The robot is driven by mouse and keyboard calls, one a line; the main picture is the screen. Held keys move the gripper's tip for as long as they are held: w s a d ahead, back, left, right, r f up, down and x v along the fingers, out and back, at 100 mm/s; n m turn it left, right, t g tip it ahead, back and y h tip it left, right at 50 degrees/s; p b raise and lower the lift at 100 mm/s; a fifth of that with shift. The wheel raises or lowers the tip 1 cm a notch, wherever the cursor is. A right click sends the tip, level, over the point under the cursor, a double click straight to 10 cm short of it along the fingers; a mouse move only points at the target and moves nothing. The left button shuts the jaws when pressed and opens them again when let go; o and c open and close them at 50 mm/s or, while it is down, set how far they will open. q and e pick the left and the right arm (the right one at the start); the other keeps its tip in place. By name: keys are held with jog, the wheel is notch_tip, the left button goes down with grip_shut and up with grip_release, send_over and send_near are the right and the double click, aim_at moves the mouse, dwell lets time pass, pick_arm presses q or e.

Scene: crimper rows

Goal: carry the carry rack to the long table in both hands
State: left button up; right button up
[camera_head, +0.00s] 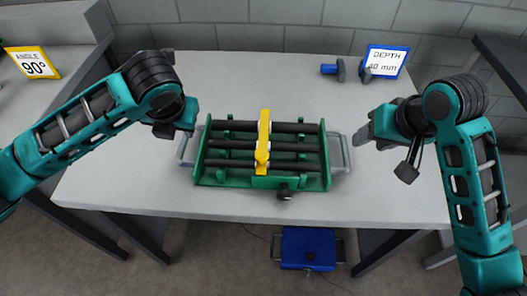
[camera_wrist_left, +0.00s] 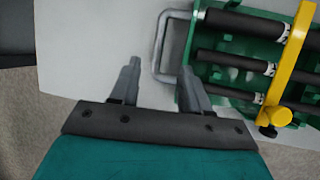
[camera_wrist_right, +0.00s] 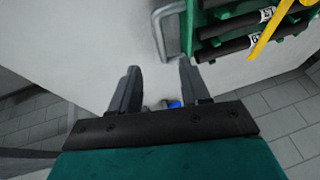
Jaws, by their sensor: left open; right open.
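The carry rack (camera_head: 225,180) is a green frame with dark rods, a yellow bar (camera_head: 263,140) across it and a grey wire handle at each end. It rests on a pale table. My left gripper (camera_head: 188,118) is open by the left handle (camera_head: 182,150); in the left wrist view that handle (camera_wrist_left: 160,45) reaches between the fingertips, not gripped. My right gripper (camera_head: 366,132) is open, right of the right handle (camera_head: 346,152). In the right wrist view that handle (camera_wrist_right: 157,32) lies just ahead of the fingertips. I cannot tell the height gap.
The pale table (camera_head: 400,195) has free room around the rack. A blue-handled tool (camera_head: 330,69) and a DEPTH 40 mm sign (camera_head: 384,62) stand at the back right. An ANGLE 90° sign (camera_head: 33,63) is on the left counter. A blue box (camera_head: 308,248) is below the front edge.

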aim_at(184, 141)
pick_arm(q)
jog(key=x, duration=1)
jog(key=shift+w+a+f, duration=0.1)
jog(key=shift+w+f, duration=0.05)
jog(key=shift+f, duration=0.15)
pick_arm(e)
jog(key=x, duration=1)
jog(key=shift+w+a+f, duration=0.1)
jog(key=shift+w+f, duration=0.05)
jog(key=shift+f, duration=0.1)
pick_arm(q)
grip_shut()
pick_arm(e)
grip_shut()
pick_arm(q)
jog(key=shift+w+r, duration=0.15)
jog(key=shift+r, duration=0.2)
pick_arm(e)
jog(key=shift+w+r, duration=0.15)
jog(key=shift+r, duration=0.15)
